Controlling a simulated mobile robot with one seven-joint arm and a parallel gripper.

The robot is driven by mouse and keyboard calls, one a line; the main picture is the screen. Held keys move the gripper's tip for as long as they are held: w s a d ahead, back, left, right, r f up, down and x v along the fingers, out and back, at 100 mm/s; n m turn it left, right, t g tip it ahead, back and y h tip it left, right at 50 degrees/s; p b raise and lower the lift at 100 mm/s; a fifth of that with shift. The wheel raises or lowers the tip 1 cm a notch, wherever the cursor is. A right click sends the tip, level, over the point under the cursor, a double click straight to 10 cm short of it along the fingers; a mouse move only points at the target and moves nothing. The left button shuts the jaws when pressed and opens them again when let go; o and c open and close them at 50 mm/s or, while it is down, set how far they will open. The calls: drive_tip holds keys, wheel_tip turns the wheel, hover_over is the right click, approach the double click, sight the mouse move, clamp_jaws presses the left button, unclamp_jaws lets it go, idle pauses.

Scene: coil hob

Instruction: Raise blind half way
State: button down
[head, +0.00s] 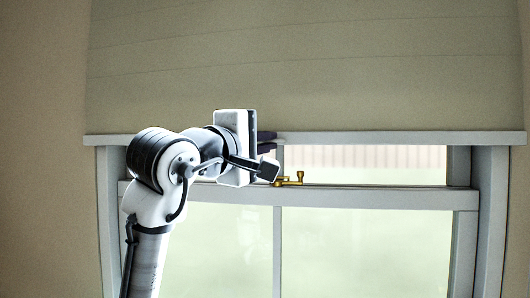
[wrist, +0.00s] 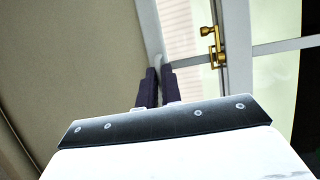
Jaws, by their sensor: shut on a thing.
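The beige blind (head: 300,65) hangs flat over the upper part of the window, with its pale bottom rail (head: 400,138) a little above the window's middle bar. In the wrist view the blind (wrist: 75,60) fills the left side, and its rail (wrist: 148,30) runs up from the fingertips. My gripper (head: 266,142) is at the rail, left of its middle. In the wrist view my gripper's dark fingers (wrist: 157,88) are close together on the rail's edge. The pinched part of the rail is mostly hidden by the fingers.
A brass window latch (head: 290,179) sits on the white middle bar (head: 380,197), just below and right of my gripper. It also shows in the wrist view (wrist: 214,46). The white window frame (head: 489,215) stands at the right. Glass fills the lower window.

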drive_tip(key=shift+r, duration=0.85)
drive_tip(key=c, duration=1.6)
unclamp_jaws()
drive_tip(key=shift+o, duration=0.2)
drive_tip(key=b+v, duration=0.4)
drive_tip(key=v, duration=1)
drive_tip(key=shift+b, duration=0.3)
